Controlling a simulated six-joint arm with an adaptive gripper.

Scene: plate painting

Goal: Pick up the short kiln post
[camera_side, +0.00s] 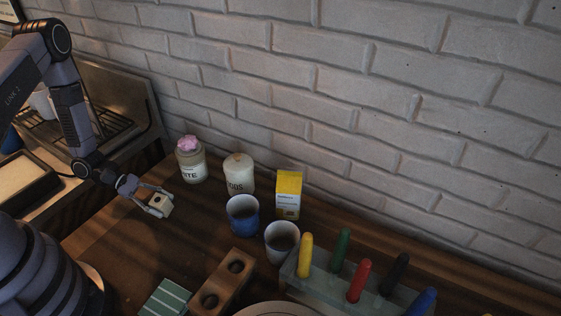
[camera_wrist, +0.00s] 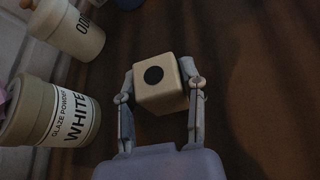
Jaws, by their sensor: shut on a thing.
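The short kiln post (camera_wrist: 160,88) is a pale cream block with a round dark hole in its face. My gripper (camera_wrist: 162,98) is shut on it, with one finger on each side in the wrist view. In the side view the post (camera_side: 159,203) sits between the fingertips of my gripper (camera_side: 158,204), over the left part of the wooden table. I cannot tell whether the post touches the table.
A glaze powder jar marked WHITE (camera_side: 192,162) stands close by. An ODDS jar (camera_side: 239,174), blue cup (camera_side: 243,216), grey cup (camera_side: 282,242) and yellow-white box (camera_side: 288,195) stand to the right. A brick with holes (camera_side: 228,284) and a rack of coloured sticks (camera_side: 330,275) are nearer the front.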

